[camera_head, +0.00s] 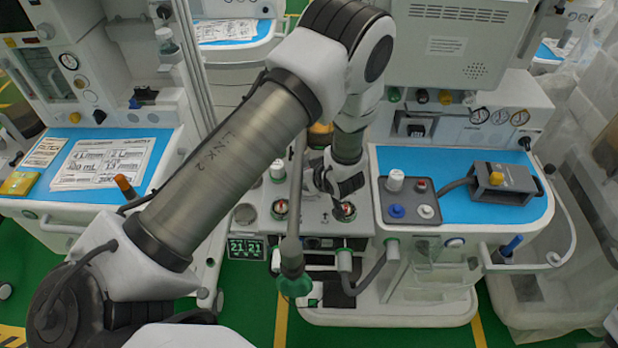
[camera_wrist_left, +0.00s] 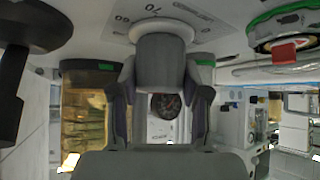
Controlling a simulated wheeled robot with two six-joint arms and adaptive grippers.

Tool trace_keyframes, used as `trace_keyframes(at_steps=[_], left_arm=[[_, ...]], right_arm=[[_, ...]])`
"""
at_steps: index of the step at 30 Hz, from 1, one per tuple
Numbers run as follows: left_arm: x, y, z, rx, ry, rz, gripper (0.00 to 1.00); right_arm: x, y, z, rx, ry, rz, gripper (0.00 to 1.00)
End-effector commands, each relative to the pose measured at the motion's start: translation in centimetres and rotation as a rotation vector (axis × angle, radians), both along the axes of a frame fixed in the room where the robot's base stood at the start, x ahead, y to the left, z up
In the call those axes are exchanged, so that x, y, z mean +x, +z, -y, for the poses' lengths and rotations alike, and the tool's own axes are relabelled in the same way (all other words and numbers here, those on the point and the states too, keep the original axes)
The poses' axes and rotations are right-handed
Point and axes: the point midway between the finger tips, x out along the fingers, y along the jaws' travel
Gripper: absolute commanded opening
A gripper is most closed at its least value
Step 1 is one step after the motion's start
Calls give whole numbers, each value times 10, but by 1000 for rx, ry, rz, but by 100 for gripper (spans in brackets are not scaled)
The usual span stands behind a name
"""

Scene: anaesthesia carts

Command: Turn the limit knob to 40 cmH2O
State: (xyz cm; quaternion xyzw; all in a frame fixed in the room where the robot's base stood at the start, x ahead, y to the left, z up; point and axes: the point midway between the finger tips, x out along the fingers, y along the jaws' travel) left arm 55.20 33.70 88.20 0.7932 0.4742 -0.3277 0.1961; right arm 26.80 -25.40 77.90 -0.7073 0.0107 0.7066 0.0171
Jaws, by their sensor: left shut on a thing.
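In the head view my left gripper (camera_head: 340,178) is low over the middle machine, and the knob is hidden there. My right gripper is not in view.
A grey post with a green end (camera_head: 294,284) stands before the gripper. A white knob (camera_head: 395,180) and a grey box (camera_head: 490,182) are on the right.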

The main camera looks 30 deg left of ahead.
Motion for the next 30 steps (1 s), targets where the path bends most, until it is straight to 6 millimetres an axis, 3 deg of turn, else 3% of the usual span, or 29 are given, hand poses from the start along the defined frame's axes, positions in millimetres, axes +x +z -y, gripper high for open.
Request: trace_keyframes(at_steps=[9,21,22,24,30], left_arm=[[-1,-2,0,-2,-100,-3,11],[-1,-1,0,0,-110,-4,11],[-1,-1,0,0,-110,-4,50],[-1,-1,0,-1,-110,-3,72],[0,-1,0,0,-110,-2,72]], right_arm=[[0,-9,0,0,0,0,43],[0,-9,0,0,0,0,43],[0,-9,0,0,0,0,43],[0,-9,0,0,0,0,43],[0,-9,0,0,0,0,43]])
